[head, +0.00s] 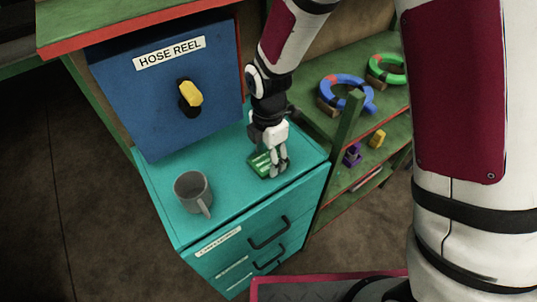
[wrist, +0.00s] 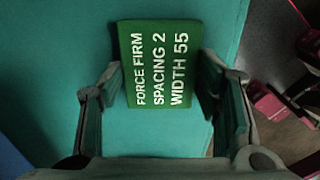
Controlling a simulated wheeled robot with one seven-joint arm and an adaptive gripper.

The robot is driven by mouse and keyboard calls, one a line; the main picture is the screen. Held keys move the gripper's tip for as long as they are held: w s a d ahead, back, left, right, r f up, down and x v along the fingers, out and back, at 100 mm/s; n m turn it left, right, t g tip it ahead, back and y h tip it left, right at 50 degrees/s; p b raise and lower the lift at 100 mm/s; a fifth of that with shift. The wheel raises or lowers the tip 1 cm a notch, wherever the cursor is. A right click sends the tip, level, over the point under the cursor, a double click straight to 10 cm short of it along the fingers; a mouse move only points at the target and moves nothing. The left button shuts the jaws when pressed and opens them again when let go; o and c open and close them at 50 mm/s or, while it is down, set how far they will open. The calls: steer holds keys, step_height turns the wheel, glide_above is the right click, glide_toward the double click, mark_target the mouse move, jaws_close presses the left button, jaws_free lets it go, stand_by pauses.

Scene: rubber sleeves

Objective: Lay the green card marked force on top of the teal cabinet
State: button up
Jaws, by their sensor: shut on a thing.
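The green card (head: 262,163) is at my gripper (head: 276,168), over the right part of the teal cabinet (head: 225,160) in the head view. In the wrist view the card (wrist: 158,65) lies face up and reads "FORCE FIRM, SPACING 2, WIDTH 55". My gripper's fingers (wrist: 165,82) are on its left and right sides, shut on it. The card is at or just above the cabinet top; I cannot tell whether it touches. The teal top (wrist: 150,140) shows beneath it. The fingers hide part of the card in the head view.
A grey mug (head: 192,188) stands on the cabinet's front left. A blue hose reel box (head: 165,95) with a yellow knob is behind it. A green shelf (head: 330,125) with a blue ring (head: 345,90) and a green ring (head: 388,68) stands right. The cabinet top between mug and gripper is clear.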

steer(key=shift+f, duration=0.15)
steer(key=shift+f, duration=0.15)
steer(key=o, duration=1.2)
steer(key=shift+c, duration=0.2)
step_height(320, 180, up, 13)
steer(key=shift+f, duration=0.2)
